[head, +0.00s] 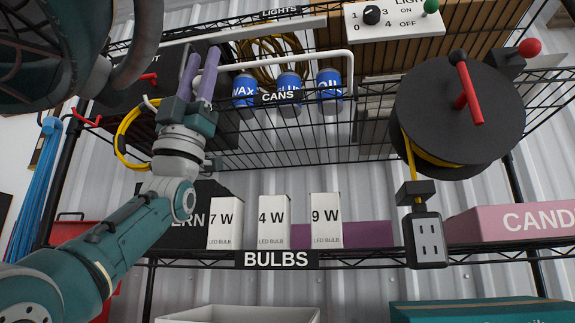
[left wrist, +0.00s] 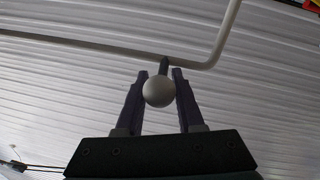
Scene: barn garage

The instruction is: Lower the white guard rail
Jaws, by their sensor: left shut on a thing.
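The white guard rail (head: 300,58) runs across the front of the cans shelf in the head view, with its right end bent downward. The blue cans (head: 245,90) stand behind it. In the left wrist view the rail (left wrist: 100,52) crosses above my fingers and bends upward at the right. A pale round knob (left wrist: 158,91) on a short stem joins the rail. My left gripper (head: 203,72) is at the rail's left end, its purple fingers pointing up. In the left wrist view my left gripper (left wrist: 162,82) is shut on the knob. My right gripper is out of view.
Below stand several white bulb boxes (head: 273,222) on the lower shelf. A black cable reel (head: 430,120) with a red handle hangs at the right, a socket block (head: 425,240) under it. A yellow cable coil (head: 130,135) hangs left of my gripper.

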